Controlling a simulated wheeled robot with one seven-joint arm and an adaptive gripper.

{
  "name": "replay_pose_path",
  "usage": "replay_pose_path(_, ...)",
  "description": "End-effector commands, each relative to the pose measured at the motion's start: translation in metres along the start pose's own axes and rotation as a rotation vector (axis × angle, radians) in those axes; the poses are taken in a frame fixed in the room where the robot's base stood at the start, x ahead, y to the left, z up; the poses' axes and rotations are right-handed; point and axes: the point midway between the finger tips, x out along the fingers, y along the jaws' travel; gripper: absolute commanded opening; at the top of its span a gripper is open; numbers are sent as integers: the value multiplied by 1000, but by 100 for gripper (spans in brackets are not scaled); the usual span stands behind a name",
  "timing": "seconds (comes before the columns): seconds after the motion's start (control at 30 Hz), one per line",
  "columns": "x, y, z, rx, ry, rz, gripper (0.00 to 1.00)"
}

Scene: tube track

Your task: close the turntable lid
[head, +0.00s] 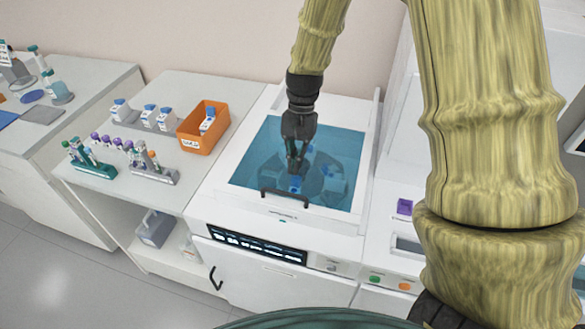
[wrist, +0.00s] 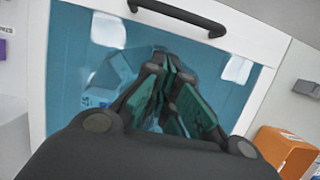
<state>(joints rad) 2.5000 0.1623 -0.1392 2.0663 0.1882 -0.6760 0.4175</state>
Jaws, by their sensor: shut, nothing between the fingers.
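The turntable lid is a white frame with a see-through blue window (head: 255,165) and a dark handle (head: 285,194) along its front edge. It lies down over the white machine and looks flat; I cannot tell whether a small gap is left. The turntable (head: 335,172) shows dimly through the window. My gripper (head: 295,170) points down over the middle of the window, behind the handle, shut and empty. I cannot tell whether its tips touch the window. The wrist view shows my gripper (wrist: 168,68) above the blue window (wrist: 70,70), with the handle (wrist: 178,14) beyond it.
An orange bin (head: 203,128) with a bottle stands on the bench (head: 185,90) to the left, near several white bottles and tube racks (head: 153,172). A display panel (head: 258,245) is on the machine's front. Another machine with coloured buttons (head: 390,282) stands to the right.

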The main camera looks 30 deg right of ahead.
Motion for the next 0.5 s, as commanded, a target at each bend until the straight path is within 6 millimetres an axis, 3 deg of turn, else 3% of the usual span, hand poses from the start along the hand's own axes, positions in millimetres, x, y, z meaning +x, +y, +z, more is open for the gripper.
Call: replay_pose_path(0.5,-66,-2,0,-2,3,-1,0)
